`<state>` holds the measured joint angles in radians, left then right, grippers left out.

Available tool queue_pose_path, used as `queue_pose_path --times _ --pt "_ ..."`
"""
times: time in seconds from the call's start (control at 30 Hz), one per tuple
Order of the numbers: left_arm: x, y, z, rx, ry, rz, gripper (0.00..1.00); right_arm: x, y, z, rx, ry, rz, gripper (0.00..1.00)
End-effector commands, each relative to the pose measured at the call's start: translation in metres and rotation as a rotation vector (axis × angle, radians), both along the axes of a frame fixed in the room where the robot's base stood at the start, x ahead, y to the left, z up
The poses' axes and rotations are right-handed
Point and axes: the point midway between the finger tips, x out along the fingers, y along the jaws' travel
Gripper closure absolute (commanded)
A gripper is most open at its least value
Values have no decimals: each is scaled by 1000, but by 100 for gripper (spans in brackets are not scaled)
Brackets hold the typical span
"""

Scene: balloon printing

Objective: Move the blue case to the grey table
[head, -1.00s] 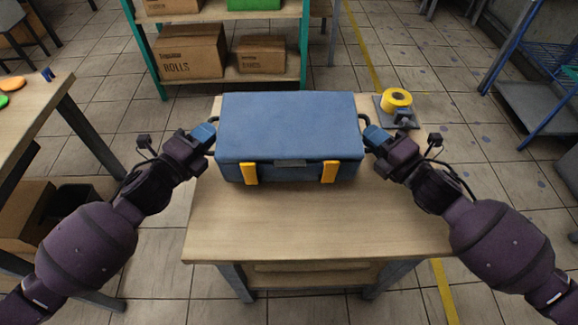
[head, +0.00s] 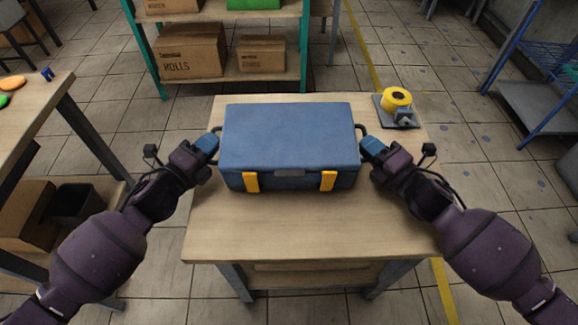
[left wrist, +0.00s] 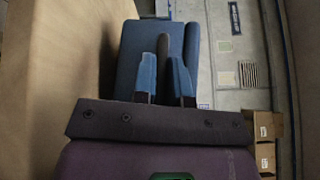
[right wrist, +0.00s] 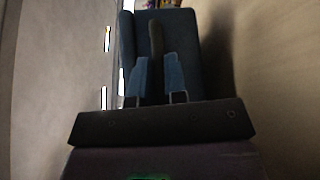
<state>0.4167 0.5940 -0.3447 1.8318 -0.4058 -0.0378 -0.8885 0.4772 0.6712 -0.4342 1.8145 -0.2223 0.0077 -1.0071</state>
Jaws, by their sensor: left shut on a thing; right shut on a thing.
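The blue case (head: 290,138) has two yellow latches on its front and a handle on each side. It is level over the wood-topped table (head: 300,228) with grey legs; I cannot tell whether it rests on it or hangs just above. My left gripper (head: 208,144) is shut on the case's left handle (left wrist: 190,45). My right gripper (head: 371,147) is shut on the right handle (right wrist: 156,45). Both wrist views show blue fingers on either side of a handle, with the case beyond. No table with a clearly grey top shows.
A yellow tape roll (head: 396,99) on a grey dispenser stands at the table's back right corner. A shelf with cardboard boxes (head: 190,51) is behind. Another wooden table (head: 30,105) is at the left, a blue rack (head: 540,95) at the right. The table's front is clear.

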Motion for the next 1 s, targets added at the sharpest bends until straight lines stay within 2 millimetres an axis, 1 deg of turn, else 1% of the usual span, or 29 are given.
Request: queue_pose_path --times 0.03,0.23,0.27,0.4,0.73,0.77,1.0 --pt "1 -1 1 -3 -5 0 100 0 1 2 2 -8 3 100" --pt "1 -1 -6 -5 -4 -1 100 0 1 -6 2 -6 2 100" --pt "0 0 -7 -2 -2 -1 83 0 1 -7 0 -3 2 83" --pt "0 0 -7 -1 -3 -1 62 0 0 -7 1 -4 1 62" --pt "0 0 -7 -1 -4 0 62 1 0 -6 1 -4 1 62" --pt "0 0 -7 -1 -4 0 58 1 0 -6 1 -4 1 62" --pt "0 0 -7 0 -2 0 22 1 0 -6 1 -5 0 62"
